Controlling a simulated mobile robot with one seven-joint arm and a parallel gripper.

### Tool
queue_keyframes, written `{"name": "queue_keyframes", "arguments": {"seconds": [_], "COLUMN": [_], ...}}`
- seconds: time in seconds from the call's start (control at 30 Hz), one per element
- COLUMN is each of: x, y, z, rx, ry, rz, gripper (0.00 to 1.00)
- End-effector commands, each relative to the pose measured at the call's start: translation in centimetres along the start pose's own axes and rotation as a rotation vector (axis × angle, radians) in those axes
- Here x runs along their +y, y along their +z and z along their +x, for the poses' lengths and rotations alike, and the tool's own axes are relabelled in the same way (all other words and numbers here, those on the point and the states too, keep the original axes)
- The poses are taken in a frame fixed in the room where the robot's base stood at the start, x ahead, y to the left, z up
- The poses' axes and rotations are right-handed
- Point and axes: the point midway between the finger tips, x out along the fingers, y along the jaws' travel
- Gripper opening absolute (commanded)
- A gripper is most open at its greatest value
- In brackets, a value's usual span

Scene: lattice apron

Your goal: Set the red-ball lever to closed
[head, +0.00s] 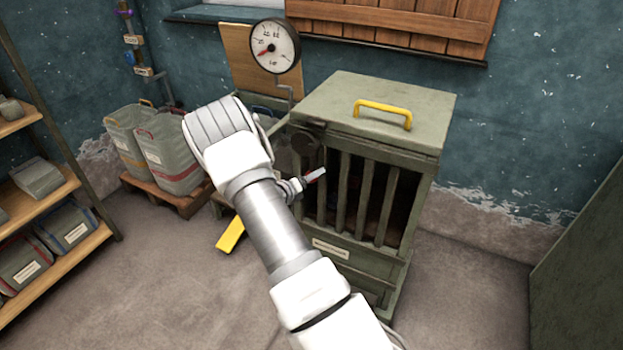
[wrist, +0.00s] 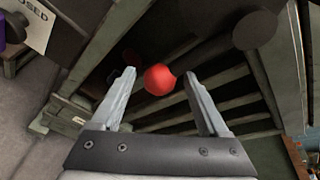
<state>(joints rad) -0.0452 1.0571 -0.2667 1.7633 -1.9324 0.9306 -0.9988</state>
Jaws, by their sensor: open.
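The red ball (wrist: 159,79) of the lever shows in the wrist view, in front of the dark barred opening. My gripper (wrist: 159,76) is open, with one fingertip on each side of the ball; I cannot tell whether either finger touches it. The lever's arm is not clear behind the ball. A white label (wrist: 38,22) with letters ending "OSED" is at the upper left of that view. In the head view, my arm hides most of the gripper and lever; a small red patch shows beside the bars.
The green barred cabinet (head: 385,105) has a yellow handle (head: 383,112) on its lid. A round gauge (head: 275,47) stands behind it. Bins (head: 165,160) stand on a pallet at left, beside a shelf (head: 45,200). A yellow bar (head: 230,235) is low by the cabinet. Floor at front left is clear.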

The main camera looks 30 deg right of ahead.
Motion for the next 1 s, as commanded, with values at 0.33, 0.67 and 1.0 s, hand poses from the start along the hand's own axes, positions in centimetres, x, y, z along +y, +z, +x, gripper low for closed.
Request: {"name": "queue_keyframes", "arguments": {"seconds": [0.33, 0.67, 1.0], "x": [0.01, 0.00, 0.03], "y": [0.01, 0.00, 0.02], "z": [1.33, 1.29, 1.26], "rx": [-0.001, 0.000, -0.001], "ry": [0.001, 0.000, 0.001], "rz": [-0.002, -0.001, -0.002], "gripper": [0.77, 0.38, 0.00]}}
